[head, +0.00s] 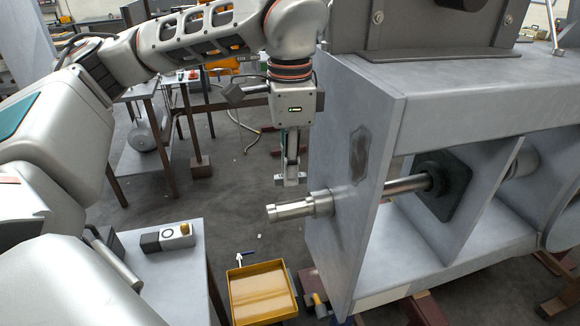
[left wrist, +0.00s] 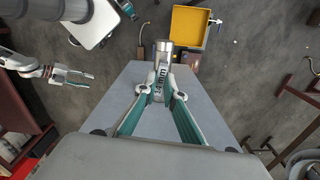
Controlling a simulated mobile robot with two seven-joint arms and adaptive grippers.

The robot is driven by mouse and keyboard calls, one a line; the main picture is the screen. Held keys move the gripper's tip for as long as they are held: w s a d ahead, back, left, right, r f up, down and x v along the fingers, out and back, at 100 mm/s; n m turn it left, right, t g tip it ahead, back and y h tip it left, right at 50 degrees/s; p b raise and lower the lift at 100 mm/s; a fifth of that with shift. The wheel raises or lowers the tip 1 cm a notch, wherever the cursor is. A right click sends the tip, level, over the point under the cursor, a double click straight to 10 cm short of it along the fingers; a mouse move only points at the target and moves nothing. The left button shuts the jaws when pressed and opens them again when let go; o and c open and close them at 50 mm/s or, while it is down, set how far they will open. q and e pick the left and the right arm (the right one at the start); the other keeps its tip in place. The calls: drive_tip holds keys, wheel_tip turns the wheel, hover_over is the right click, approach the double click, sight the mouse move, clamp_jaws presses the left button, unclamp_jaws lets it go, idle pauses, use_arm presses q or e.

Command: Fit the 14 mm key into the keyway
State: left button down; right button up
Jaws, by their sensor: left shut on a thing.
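The metal shaft (head: 305,207) sticks out to the left from the grey housing wall, with a stepped, narrower end. My left gripper (head: 290,179) points down just above it. In the left wrist view the key (left wrist: 160,82), marked 14 mm, sits between the two fingertips of this gripper (left wrist: 161,96), which is shut on it. The shaft end (left wrist: 164,47) shows just beyond the key. The keyway is hidden, and I cannot tell whether the key touches the shaft. My right gripper (left wrist: 75,76) shows at the left of the wrist view, open and empty.
The grey housing (head: 350,230) stands close to the right of my left gripper. A yellow tray (head: 262,293) is low down below the shaft end. A small table (head: 190,268) at the lower left bears a small block device (head: 167,237). The floor behind my left gripper is fairly open.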

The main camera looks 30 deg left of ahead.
sight(290, 206)
use_arm(q)
drive_tip(key=shift+w+a+r+n, duration=0.15)
drive_tip(key=shift+w+n, duration=0.25)
drive_tip(key=shift+n, duration=0.4)
use_arm(e)
drive_tip(key=shift+w+a, duration=0.15)
drive_tip(key=shift+w, duration=0.3)
use_arm(q)
drive_tip(key=shift+s, duration=0.1)
use_arm(e)
drive_tip(key=shift+s, duration=0.1)
use_arm(q)
drive_tip(key=shift+b, duration=0.45)
wheel_tip(290, 206, down, 3)
drive_tip(key=b, duration=0.2)
drive_tip(key=shift+b, duration=0.35)
drive_tip(key=shift+f+b, duration=0.7)
drive_tip(key=shift+f, duration=0.2)
use_arm(e)
drive_tip(key=f, duration=0.2)
drive_tip(key=a+f, duration=0.1)
drive_tip(key=f, duration=0.1)
use_arm(q)
drive_tip(key=shift+r, duration=0.1)
use_arm(e)
drive_tip(key=shift+d, duration=0.1)
use_arm(q)
drive_tip(key=shift+s, duration=0.1)
